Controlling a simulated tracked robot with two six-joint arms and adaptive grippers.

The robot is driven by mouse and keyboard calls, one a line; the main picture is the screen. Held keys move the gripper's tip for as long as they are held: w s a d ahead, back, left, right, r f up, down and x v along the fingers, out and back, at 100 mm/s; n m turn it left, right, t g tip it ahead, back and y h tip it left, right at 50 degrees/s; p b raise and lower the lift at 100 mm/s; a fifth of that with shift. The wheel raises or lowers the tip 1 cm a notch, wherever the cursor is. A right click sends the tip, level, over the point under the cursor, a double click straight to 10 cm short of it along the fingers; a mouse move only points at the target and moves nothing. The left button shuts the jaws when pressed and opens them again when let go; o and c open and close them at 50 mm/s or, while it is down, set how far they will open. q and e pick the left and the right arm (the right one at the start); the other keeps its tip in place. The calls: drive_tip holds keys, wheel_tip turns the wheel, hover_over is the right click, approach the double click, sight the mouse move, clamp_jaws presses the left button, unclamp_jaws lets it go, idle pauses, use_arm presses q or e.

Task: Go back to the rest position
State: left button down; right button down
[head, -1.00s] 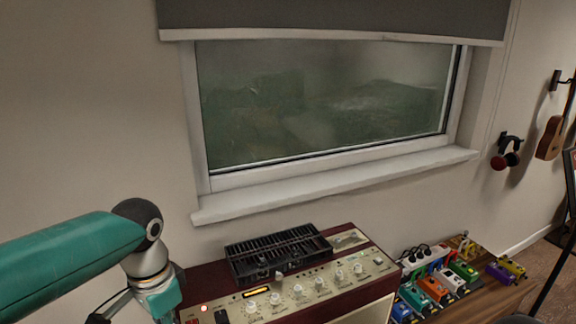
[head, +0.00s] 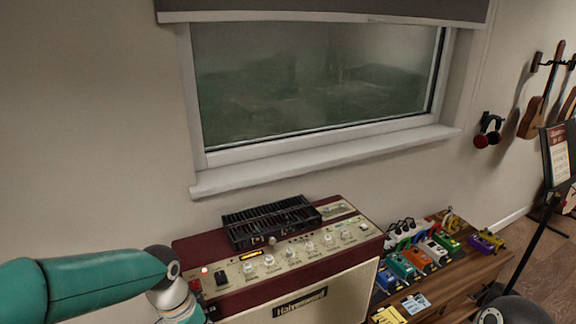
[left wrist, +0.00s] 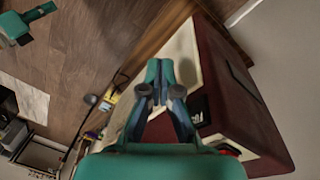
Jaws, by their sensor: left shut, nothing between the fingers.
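My left arm (head: 100,287) comes in from the left in the head view, low in front of the amplifier. Its gripper is cut off below the picture's bottom edge there. In the left wrist view my left gripper (left wrist: 160,75) has its fingers together, with nothing seen between them. Behind them are the amplifier's pale front and dark red side. I cannot tell the exact gap to it.
The dark red amplifier (head: 298,302) carries a black slotted unit (head: 270,222). To its right, a wooden bench (head: 455,285) holds several coloured pedals. A window sill (head: 320,160) is above. A stand (head: 536,250) and wall-hung guitars (head: 533,118) are at right. Wooden floor (left wrist: 95,35) shows at left.

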use_arm(q)
drive_tip(key=s+d+f+n+h, duration=0.1)
drive_tip(key=s+d+f+n, duration=0.1)
drive_tip(key=s+f, duration=0.3)
drive_tip(key=s+d+f+n, duration=0.2)
drive_tip(key=s+f, duration=0.3)
drive_tip(key=f, duration=0.7)
drive_tip(key=s+d+f+n+h, duration=0.1)
drive_tip(key=s+f+n, duration=0.2)
drive_tip(key=s+f, duration=0.2)
wheel_tip(320, 180, down, 4)
drive_tip(key=shift+d+r+n+t+h, duration=0.15)
drive_tip(key=shift+d+n+t+h, duration=0.15)
drive_tip(key=shift+d+n, duration=0.1)
drive_tip(key=shift+s, duration=0.1)
